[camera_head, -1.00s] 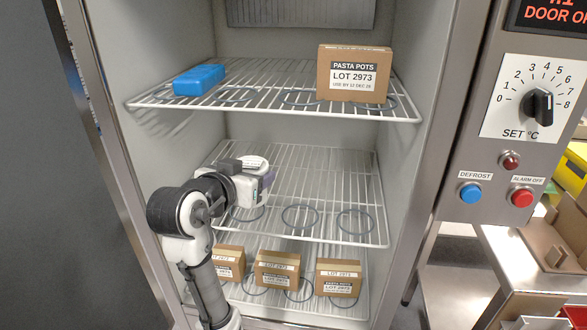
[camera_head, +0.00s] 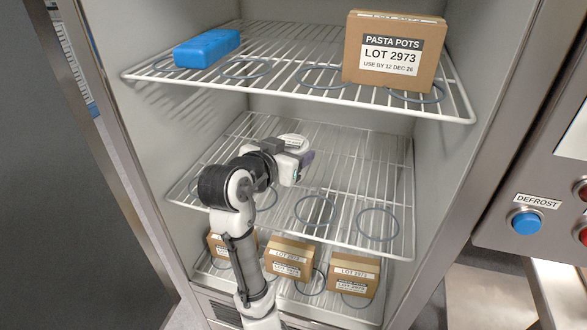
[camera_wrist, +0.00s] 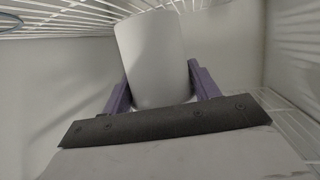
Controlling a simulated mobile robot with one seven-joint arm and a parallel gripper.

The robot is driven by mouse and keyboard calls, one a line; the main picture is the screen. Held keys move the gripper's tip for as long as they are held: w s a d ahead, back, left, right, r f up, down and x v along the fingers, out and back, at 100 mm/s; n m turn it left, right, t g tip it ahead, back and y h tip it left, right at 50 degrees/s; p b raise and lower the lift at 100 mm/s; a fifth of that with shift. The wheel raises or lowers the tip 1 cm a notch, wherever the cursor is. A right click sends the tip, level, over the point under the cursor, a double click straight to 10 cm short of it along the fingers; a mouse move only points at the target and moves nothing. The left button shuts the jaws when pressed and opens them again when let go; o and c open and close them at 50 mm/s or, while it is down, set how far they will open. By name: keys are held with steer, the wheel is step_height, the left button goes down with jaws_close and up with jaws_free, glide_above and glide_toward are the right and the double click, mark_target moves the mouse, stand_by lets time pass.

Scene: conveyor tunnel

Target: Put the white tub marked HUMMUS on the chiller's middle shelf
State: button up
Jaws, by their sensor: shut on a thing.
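The white tub (camera_wrist: 152,55) is between my gripper's two purple fingers (camera_wrist: 160,90) in the wrist view, and they are shut on it. No marking shows on the side facing the wrist camera. In the head view my gripper (camera_head: 306,160) is inside the chiller, over the left part of the middle shelf (camera_head: 350,165). A pale round top (camera_head: 293,141) shows beyond the gripper there. The gripper hides most of the tub, and I cannot tell whether it touches the shelf. The middle shelf is a white wire rack with grey rings on it.
The top shelf (camera_head: 290,45) holds a blue block (camera_head: 207,48) and a PASTA POTS carton (camera_head: 394,52). Several cartons (camera_head: 289,258) stand below the middle shelf. The middle shelf's right side is clear. A control panel with a blue button (camera_head: 525,222) is at right.

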steer(key=shift+f, duration=2.55)
steer(key=shift+f, duration=0.1)
steer(key=shift+f, duration=0.15)
steer(key=o, duration=1.2)
steer(key=shift+r, duration=0.25)
steer(key=b+v, duration=0.1)
steer(key=v, duration=1.1)
